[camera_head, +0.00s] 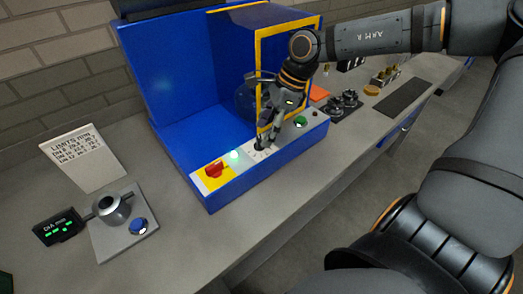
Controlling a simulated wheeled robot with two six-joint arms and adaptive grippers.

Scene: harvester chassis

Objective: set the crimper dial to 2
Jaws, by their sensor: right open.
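The crimper (172,113) is a blue machine on the grey bench, with a yellow-edged frame at its front right. Its sloped front panel carries a red switch on yellow (213,169), a lit pale green lamp (235,156), a small dark dial (259,146) on a white plate with marks around it, and a green button (300,121). The dial's setting is too small to read. My right gripper (268,133) is open and points down at the panel, its fingertips close to the dial. I cannot tell whether they touch it. My left gripper is not in view.
At the left stand a white limits card (84,158), a black gauge with green digits (59,228) and a plate with a metal ring (112,208) and blue button. Right of the crimper lie black fittings (345,103), a dark mat (403,97) and several small brass parts.

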